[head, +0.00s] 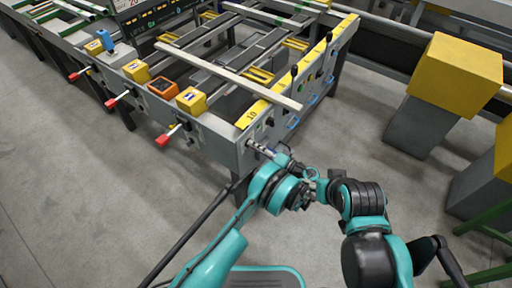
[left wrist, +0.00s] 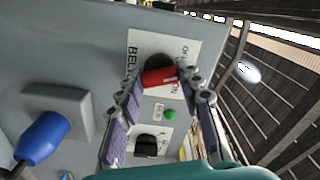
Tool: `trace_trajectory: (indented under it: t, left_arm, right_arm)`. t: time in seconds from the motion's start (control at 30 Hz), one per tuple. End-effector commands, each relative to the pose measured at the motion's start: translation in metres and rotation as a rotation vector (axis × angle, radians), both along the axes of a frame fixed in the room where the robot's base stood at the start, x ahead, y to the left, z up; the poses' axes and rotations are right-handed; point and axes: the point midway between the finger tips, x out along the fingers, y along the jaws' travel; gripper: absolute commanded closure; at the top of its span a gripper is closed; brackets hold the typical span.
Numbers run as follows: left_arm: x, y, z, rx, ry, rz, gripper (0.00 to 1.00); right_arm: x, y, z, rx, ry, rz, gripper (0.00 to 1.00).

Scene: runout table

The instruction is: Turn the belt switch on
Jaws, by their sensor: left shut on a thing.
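The belt switch has a red handle (left wrist: 158,77) on a dark round base, on a white plate marked BELT, with OFF and ON beside it. My left gripper (left wrist: 161,86) is shut on the red handle, one finger on each side. In the head view my left gripper (head: 264,150) reaches the near end panel of the runout table (head: 222,143), and hides the switch there. Beside the switch is a green lamp (left wrist: 169,115) near a RUN label; I cannot tell if it is lit. My right gripper is hard to make out beside the left wrist.
A black switch (left wrist: 146,146) and a blue handle (left wrist: 40,138) are near the belt switch. Red-tipped levers (head: 163,139) stick out along the table's side. A yellow-topped grey post (head: 455,75) stands right. The floor (head: 90,190) at the left is clear.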

Motion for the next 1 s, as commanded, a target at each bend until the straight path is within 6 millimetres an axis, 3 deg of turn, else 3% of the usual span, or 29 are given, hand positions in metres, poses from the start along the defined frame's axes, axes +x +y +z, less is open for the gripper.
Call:
trace_trajectory:
  t: [1.0]
  left_arm:
    - [0.0007,0.0006,0.0001,0.552,0.76,0.0,0.93]
  right_arm:
    - [0.0,0.0,0.0,0.0,0.0,0.0,0.45]
